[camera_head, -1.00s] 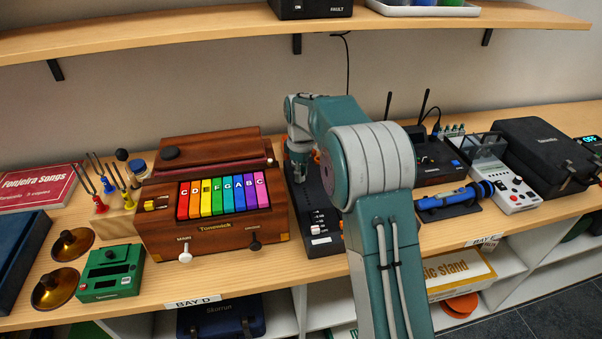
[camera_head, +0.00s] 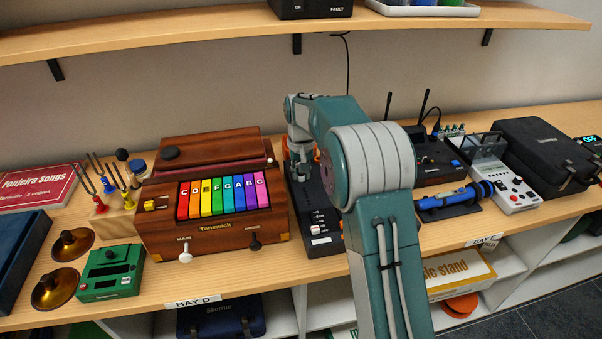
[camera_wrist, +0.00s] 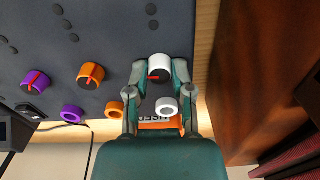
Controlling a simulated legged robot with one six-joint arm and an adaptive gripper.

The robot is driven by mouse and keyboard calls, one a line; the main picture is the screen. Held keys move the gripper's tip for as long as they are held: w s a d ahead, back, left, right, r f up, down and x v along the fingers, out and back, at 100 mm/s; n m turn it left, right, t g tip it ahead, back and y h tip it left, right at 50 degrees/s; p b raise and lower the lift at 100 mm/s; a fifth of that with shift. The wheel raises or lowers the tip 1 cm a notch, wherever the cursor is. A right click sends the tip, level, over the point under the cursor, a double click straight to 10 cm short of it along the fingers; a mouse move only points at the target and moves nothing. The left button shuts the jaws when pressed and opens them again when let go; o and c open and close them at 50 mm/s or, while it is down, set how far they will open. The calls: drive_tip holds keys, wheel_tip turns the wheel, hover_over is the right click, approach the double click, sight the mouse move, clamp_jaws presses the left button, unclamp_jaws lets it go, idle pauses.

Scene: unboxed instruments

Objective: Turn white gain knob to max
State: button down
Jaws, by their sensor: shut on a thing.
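The white gain knob (camera_wrist: 159,66) stands on a dark panel (camera_wrist: 105,30) in the wrist view. Its red pointer mark is towards the lower left of its dark top. My gripper (camera_wrist: 159,72) has one finger on each side of this knob and is shut on it. In the head view my gripper (camera_head: 300,167) reaches down at the back of the black device (camera_head: 302,200) with small sliders. The white knob cannot be made out there, and my arm covers part of the device.
An orange knob (camera_wrist: 91,75) and a purple knob (camera_wrist: 36,82) stand left of the white one. The wooden instrument (camera_head: 215,228) stands close beside the device.

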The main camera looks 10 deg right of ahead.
drive_tip(key=shift+m, duration=2.1)
drive_tip(key=shift+c, duration=2.4)
unclamp_jaws()
drive_tip(key=shift+w+a+f, duration=0.1)
wheel_tip(320, 180, up, 12)
